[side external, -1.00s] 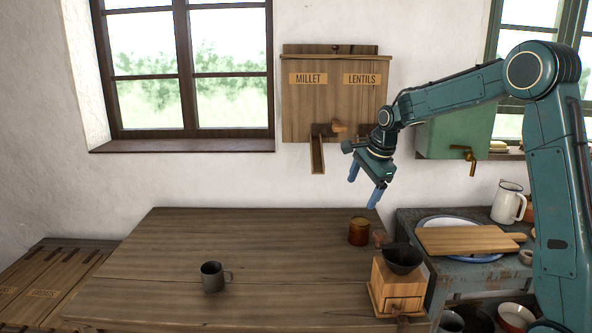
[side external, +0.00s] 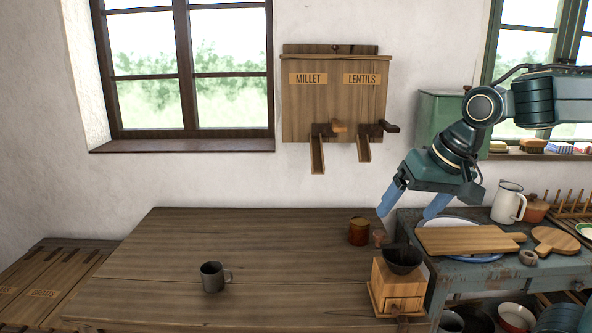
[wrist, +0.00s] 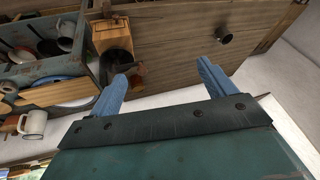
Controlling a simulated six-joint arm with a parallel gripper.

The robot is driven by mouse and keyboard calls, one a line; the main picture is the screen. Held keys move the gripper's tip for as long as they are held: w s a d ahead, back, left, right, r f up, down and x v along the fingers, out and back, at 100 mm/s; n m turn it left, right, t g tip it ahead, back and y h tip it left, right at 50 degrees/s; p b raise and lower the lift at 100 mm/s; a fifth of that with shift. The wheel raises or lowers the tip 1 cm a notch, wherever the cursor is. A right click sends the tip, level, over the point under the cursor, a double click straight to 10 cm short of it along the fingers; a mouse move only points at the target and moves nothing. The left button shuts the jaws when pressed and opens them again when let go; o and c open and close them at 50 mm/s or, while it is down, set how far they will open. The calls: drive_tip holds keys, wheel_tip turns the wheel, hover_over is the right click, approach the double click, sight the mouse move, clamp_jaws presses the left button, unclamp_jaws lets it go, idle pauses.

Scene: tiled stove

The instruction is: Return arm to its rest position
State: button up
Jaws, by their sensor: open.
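My gripper (side external: 411,204) is open and empty, with its two blue fingers spread apart. In the side external view it hangs in the air in front of the wall, above the gap between the wooden table and the blue-grey side table. It also shows in the wrist view (wrist: 160,85), with nothing between the fingers. My arm reaches in from the right edge of the side view.
A dark mug (side external: 212,277) stands on the wooden table (side external: 160,250). A coffee grinder (side external: 398,285) and a brown jar (side external: 359,231) stand at its right end. A cutting board (side external: 465,240) lies on the side table. The millet and lentils dispenser (side external: 335,105) hangs on the wall.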

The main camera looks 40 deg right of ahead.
drive_tip(key=s+a+f+n, duration=0.2)
drive_tip(key=s+n, duration=0.4)
drive_tip(key=s, duration=0.2)
drive_tip(key=shift+s+a+f+n, duration=0.3)
drive_tip(key=shift+s+a, duration=0.05)
drive_tip(key=shift+s, duration=0.05)
